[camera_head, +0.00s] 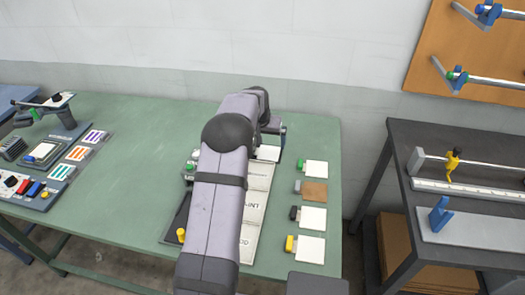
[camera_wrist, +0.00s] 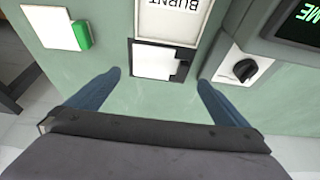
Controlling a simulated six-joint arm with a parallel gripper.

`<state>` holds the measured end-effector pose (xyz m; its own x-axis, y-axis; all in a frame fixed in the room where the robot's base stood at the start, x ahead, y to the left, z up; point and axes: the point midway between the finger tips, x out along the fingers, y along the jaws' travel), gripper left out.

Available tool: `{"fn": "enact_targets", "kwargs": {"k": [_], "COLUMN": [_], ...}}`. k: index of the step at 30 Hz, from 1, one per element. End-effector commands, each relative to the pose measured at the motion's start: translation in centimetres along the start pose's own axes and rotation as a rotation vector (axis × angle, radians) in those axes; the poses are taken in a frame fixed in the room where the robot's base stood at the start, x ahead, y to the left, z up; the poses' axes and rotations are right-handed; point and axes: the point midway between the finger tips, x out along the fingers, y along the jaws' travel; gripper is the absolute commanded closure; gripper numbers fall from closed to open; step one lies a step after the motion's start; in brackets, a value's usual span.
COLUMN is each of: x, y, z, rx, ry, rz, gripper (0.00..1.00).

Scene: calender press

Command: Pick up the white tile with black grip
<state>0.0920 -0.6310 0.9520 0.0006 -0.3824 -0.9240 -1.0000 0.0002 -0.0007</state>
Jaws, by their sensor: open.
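The white tile with black grip (camera_head: 312,217) lies flat on the right part of the green table in the head view, its black grip on the left side. It is not clearly seen in the wrist view. My gripper (camera_wrist: 160,80) is open, its two blue fingers apart with nothing held between them. It is over the far part of the table, beyond and to the left of that tile. A pale piece in a dark frame (camera_wrist: 132,64) shows just beyond the fingertips in the wrist view; I cannot tell whether it has a grip.
A green-gripped white tile (camera_head: 316,169), a brown tile (camera_head: 314,192) and a yellow-gripped white tile (camera_head: 311,249) share the row. Labelled panels (camera_head: 256,204) lie left of it, partly behind my arm. A device with a black knob (camera_wrist: 244,68) stands near the gripper.

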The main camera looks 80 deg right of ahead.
Motion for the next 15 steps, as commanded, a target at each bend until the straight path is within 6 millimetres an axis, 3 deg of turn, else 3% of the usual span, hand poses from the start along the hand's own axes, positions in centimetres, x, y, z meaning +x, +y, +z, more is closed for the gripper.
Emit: {"fn": "enact_targets", "kwargs": {"k": [9,15], "x": [0.9,2.8], "y": [0.0,0.2], "z": [0.1,0.2], "rx": [0.0,0.0], "ry": [-0.002,-0.003], "rz": [0.001,0.001], "gripper": [0.0,0.0]}}
